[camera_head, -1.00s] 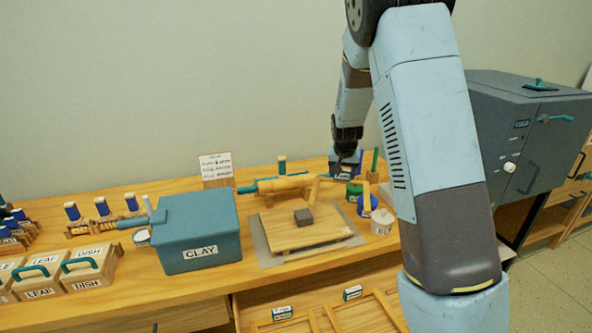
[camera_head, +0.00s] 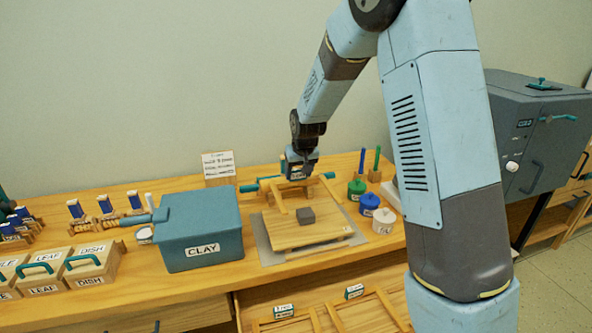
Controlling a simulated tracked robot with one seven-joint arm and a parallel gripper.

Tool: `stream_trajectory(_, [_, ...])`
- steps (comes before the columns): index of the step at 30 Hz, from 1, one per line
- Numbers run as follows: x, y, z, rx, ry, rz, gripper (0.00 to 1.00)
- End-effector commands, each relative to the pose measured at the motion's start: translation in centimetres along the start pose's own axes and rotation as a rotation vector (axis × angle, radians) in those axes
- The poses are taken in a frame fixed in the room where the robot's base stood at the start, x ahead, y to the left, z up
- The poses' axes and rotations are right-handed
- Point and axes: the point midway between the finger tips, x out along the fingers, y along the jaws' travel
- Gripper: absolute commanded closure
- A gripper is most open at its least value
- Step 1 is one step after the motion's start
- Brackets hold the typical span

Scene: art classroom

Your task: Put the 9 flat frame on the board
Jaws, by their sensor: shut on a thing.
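My gripper (camera_head: 302,176) is shut on the flat wooden frame (camera_head: 278,198), above the far edge of the board. The frame's two bars point toward the front, one at the left and one at the right of the gripper. The gripper hides part of the frame's back. The number on its label is too small to read.
A rolling pin with teal handles (camera_head: 249,188) lies behind the board, partly hidden. The teal CLAY box (camera_head: 203,228) stands at the left. Green, blue and white pots (camera_head: 369,204) stand at the right. A written card (camera_head: 218,164) stands behind.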

Motion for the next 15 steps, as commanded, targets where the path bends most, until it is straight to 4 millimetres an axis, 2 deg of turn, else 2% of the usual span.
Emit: stream_trajectory(15, [3.9,0.1,1.6,0.002,-0.001,0.001,0.8])
